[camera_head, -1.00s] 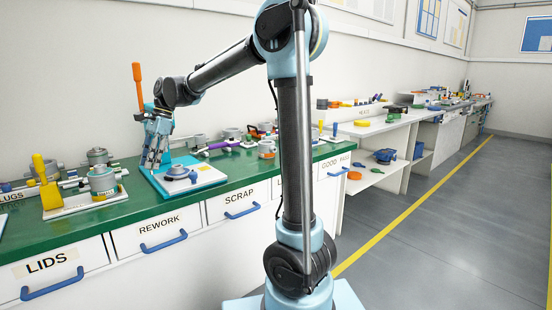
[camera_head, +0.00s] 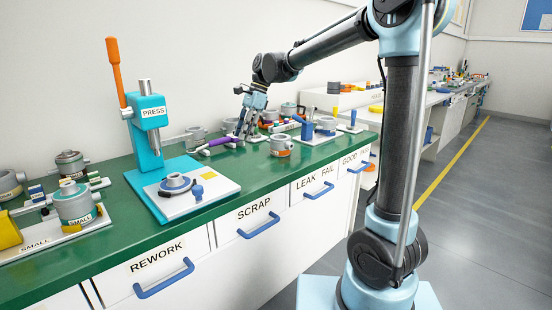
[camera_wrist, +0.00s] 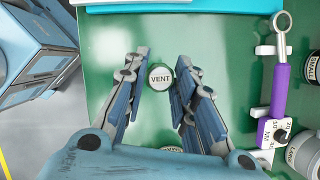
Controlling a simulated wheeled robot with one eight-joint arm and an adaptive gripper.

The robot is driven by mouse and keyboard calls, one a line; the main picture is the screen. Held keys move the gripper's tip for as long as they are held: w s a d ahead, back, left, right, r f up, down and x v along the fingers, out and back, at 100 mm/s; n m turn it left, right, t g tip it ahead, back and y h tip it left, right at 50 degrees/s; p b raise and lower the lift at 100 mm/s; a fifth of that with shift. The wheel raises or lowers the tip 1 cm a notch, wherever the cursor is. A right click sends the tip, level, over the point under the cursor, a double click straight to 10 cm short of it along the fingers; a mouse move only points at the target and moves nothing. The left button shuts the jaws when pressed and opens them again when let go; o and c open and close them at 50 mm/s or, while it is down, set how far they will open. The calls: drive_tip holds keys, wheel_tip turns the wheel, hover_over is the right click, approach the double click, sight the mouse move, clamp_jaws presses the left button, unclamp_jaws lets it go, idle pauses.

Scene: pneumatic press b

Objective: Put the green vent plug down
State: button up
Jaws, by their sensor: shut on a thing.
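In the head view my gripper (camera_head: 243,133) points down over the green bench top (camera_head: 240,178), close to the purple-handled tool. I cannot make out the plug there, and I cannot tell whether its underside touches the bench.
A purple-handled tool (camera_wrist: 280,92) lies right of the plug in the wrist view. The press (camera_head: 148,125) and its white plate stand to the left in the head view. A grey cylinder (camera_head: 281,146) stands right of my gripper. Green surface around the plug is bare.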

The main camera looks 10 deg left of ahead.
drive_tip(key=shift+w+d, duration=0.4)
drive_tip(key=shift+d, duration=0.05)
drive_tip(key=shift+f, duration=5)
drive_tip(key=shift+f, duration=0.1)
drive_tip(key=o, duration=0.8)
